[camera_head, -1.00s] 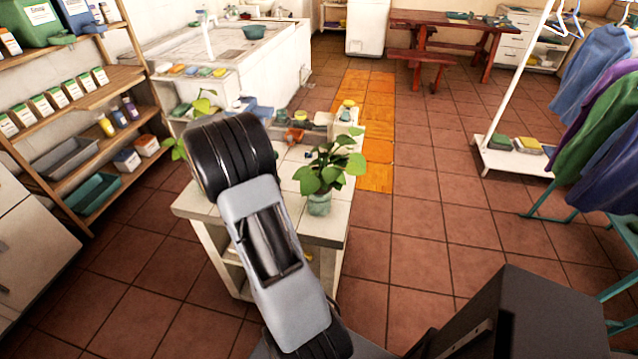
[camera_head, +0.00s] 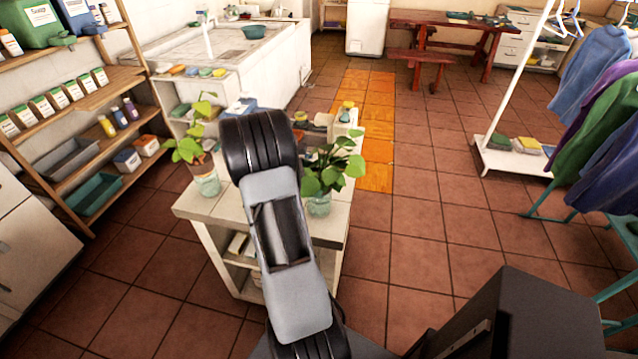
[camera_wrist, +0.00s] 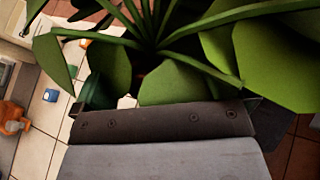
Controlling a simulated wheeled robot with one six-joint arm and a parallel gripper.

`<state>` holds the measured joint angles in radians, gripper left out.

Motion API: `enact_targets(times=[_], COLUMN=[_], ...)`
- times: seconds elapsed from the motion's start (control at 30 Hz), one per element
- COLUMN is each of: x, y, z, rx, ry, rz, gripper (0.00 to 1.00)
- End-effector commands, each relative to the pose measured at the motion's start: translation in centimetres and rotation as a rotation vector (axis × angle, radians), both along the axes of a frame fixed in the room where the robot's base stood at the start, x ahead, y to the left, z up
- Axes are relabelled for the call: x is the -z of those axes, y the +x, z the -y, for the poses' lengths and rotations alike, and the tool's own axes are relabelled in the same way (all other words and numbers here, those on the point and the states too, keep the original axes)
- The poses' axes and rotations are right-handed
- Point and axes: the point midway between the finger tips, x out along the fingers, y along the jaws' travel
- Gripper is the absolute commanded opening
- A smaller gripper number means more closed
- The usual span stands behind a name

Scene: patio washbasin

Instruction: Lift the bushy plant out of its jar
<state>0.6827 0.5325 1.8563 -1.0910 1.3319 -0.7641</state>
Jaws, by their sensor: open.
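The bushy plant (camera_head: 334,172) stands in a greenish glass jar (camera_head: 319,204) on the right part of the white tiled counter. A second, taller plant (camera_head: 190,150) stands in another jar (camera_head: 207,184) at the counter's left edge. In the wrist view, broad leaves and stems of a plant (camera_wrist: 165,82) fill the top, close in front of my gripper (camera_wrist: 163,120). My gripper is open, and no plant is held. In the head view my arm hides the gripper and the counter's middle. A teal rounded piece at the left of the wrist view may be a jar; I cannot tell.
Small items, including an orange one (camera_wrist: 12,117) and a blue one (camera_wrist: 50,95), lie on the counter tiles (camera_wrist: 38,140). A shelf rack (camera_head: 75,140) stands left. A clothes rack with hanging garments (camera_head: 595,130) stands right. Open floor (camera_head: 430,230) lies right of the counter.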

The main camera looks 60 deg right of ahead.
Motion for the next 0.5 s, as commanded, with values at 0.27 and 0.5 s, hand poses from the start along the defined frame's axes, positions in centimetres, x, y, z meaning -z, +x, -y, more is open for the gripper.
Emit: enact_targets(times=[0.27, 0.5], x=[0.86, 0.86], y=[-1.22, -1.19], z=[1.01, 1.0], rx=[0.0, 0.0], ry=[-0.001, -0.001], rz=[0.001, 0.001], gripper=[1.0, 0.94])
